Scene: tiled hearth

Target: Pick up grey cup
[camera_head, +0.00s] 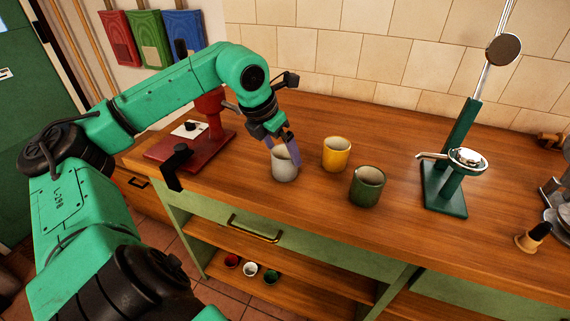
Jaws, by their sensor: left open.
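The grey cup (285,166) stands upright on the wooden counter, left of two other cups. My left gripper (282,150) reaches down over it from behind and above, with its fingers at the cup's rim. The fingers are open; one appears to overlap the cup's mouth, and I cannot tell whether they touch it. My right gripper is not in view.
A yellow cup (336,154) and a dark green cup (367,187) stand close to the right of the grey cup. A red stand (205,125) is to the left, and a green lever press (447,185) to the right. The counter's front edge is near.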

